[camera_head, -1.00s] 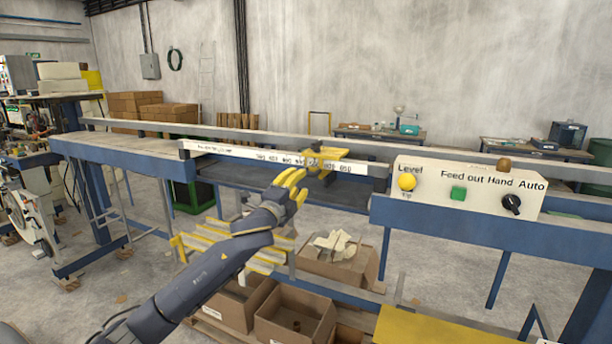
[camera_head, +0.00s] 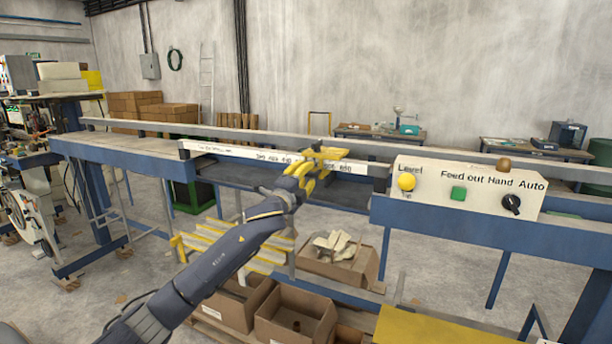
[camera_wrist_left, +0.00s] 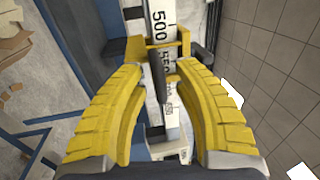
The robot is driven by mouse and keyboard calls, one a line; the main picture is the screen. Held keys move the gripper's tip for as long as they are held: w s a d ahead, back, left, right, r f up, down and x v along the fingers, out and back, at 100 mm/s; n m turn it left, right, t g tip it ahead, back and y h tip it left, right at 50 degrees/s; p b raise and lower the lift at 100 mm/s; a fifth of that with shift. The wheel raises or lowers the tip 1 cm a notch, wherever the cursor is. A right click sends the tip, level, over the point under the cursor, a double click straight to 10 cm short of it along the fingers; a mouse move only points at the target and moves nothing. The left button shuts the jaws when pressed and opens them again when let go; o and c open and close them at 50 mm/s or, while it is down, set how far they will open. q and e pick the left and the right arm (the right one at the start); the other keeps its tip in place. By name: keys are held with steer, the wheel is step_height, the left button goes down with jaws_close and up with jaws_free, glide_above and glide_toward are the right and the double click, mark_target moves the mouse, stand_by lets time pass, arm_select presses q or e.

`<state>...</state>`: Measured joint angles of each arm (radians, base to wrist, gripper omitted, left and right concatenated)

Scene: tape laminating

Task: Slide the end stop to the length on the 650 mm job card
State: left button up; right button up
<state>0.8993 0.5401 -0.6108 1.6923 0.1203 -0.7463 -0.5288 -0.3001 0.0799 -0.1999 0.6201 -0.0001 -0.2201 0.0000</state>
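The end stop (camera_head: 322,154) is a yellow block on the white rail scale (camera_head: 260,155), between the printed numbers in the middle and those near the right end. My left gripper (camera_head: 312,180) is at the front of the stop. In the left wrist view the stop (camera_wrist_left: 155,46) lies across the scale (camera_wrist_left: 162,20) by the 500 and 550 marks, just ahead of my yellow fingers (camera_wrist_left: 160,75). The fingers are spread, one each side of the scale; whether their tips touch the stop is unclear. My right gripper and the job card do not show.
The control box (camera_head: 465,187) with a yellow button, green button and black knob stands right of the scale. Cardboard boxes (camera_head: 295,315) lie under the bench. A long grey rail (camera_head: 430,147) runs behind the scale.

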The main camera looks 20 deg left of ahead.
arm_select(q)
jaws_close()
steer(key=d, duration=0.3)
steer(key=s+d, duration=0.1)
steer(key=d, duration=0.6)
steer(key=shift+s+d+r, duration=0.1)
steer(key=shift+s, duration=0.2)
steer(key=shift+o, duration=0.2)
jaws_free()
steer(key=shift+d, duration=0.25)
steer(key=shift+o, duration=0.5)
steer(key=shift+a, duration=0.15)
